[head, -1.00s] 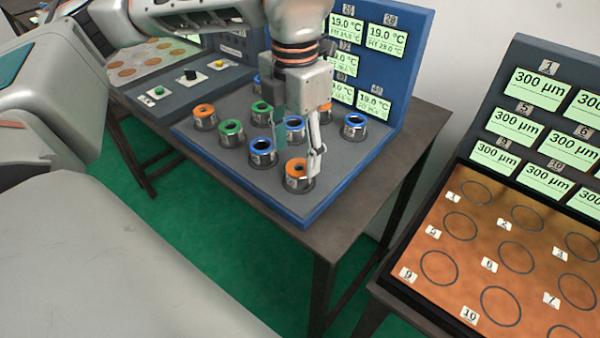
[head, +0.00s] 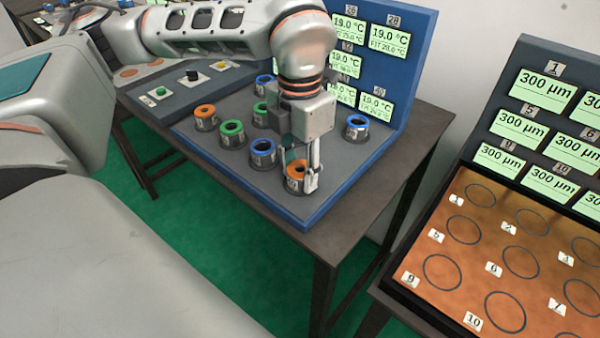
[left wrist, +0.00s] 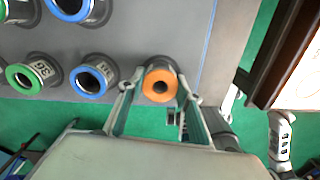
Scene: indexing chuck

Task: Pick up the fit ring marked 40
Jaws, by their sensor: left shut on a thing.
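An orange-topped ring (head: 294,170) stands upright at the front corner of the grey board. Its label is too small and covered to read. My left gripper (head: 300,183) points down and is shut on this ring, one finger on each side. In the left wrist view the orange top (left wrist: 149,86) lies between the two fingers, its dark centre facing the camera. The ring appears still at its place on the board. My right gripper is not in view.
Close by stand a blue ring (head: 263,146), a green ring (head: 232,127), another orange ring (head: 205,112) and a blue ring (head: 356,122). A blue panel with temperature displays (head: 388,40) rises behind. A brown board with numbered circles (head: 462,230) stands to the right.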

